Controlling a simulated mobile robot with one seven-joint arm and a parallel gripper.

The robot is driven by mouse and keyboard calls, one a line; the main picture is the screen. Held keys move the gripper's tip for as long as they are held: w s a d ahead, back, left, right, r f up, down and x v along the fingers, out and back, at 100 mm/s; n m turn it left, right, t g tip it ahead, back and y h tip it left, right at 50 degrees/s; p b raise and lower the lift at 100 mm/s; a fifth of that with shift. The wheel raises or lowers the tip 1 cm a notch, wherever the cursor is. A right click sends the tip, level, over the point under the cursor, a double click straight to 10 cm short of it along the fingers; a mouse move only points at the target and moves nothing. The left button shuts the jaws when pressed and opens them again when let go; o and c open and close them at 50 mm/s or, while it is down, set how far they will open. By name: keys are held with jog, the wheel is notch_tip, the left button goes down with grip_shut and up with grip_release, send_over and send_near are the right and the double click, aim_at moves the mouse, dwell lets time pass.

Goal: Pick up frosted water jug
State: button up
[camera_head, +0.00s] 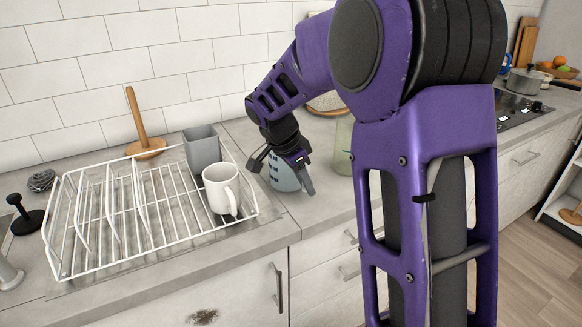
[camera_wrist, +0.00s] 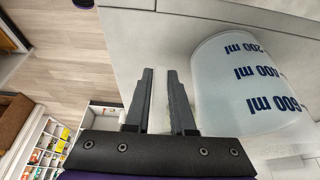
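The frosted water jug (camera_head: 284,178) stands on the counter to the right of the dish rack, partly covered by my gripper in the head view. In the wrist view the jug (camera_wrist: 245,88) is a pale translucent body with dark blue ml markings, to the right of the fingers. My gripper (camera_head: 283,178) is low at the jug, with its fingers apart. In the wrist view a pale upright strip shows between the fingertips of my gripper (camera_wrist: 160,72). It may be the jug's handle; I cannot tell whether the fingers touch it.
The white wire rack (camera_head: 150,228) fills the left counter, with a white mug (camera_head: 222,189) and grey cup (camera_head: 201,148) at its right side. A greenish glass container (camera_head: 343,150) stands right of the jug, partly behind my arm. The tiled wall is behind.

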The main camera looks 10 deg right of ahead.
grip_shut()
jog(key=shift+w+r, duration=0.1)
dwell(1.0)
jog(key=shift+r, duration=0.15)
jog(key=shift+r+p, duration=0.85)
jog(key=shift+r, duration=3.95)
